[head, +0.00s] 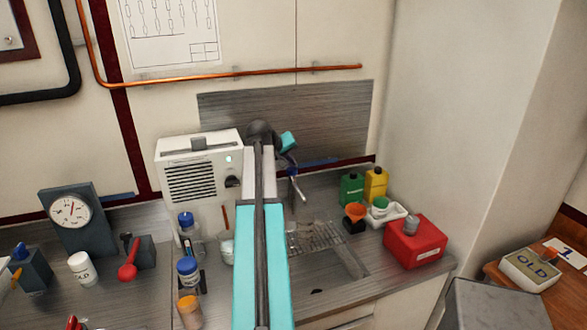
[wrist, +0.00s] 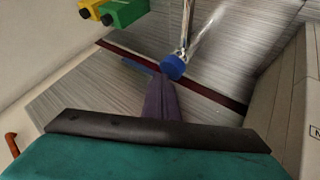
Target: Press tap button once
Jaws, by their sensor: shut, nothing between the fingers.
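The tap (head: 298,188) is a slim chrome spout over the sink at the back wall. In the wrist view its round blue button (wrist: 173,67) shows at the upper middle, with the chrome spout (wrist: 187,22) beyond it. My gripper (wrist: 160,82) is shut and empty. Its dark fingers point at the button, with the tips close beside it; I cannot tell whether they touch. In the head view my gripper (head: 291,160) is dark and small, just above the tap, and my arm hides part of the sink. A pale streak beside the spout may be water or glare.
A white heater box (head: 190,180) stands left of my arm. Green (head: 352,190) and yellow (head: 376,184) bottles and a red box (head: 414,243) stand right of the tap. Jars, including a blue-lidded one (head: 188,270), stand at the left. The sink (head: 330,265) lies below.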

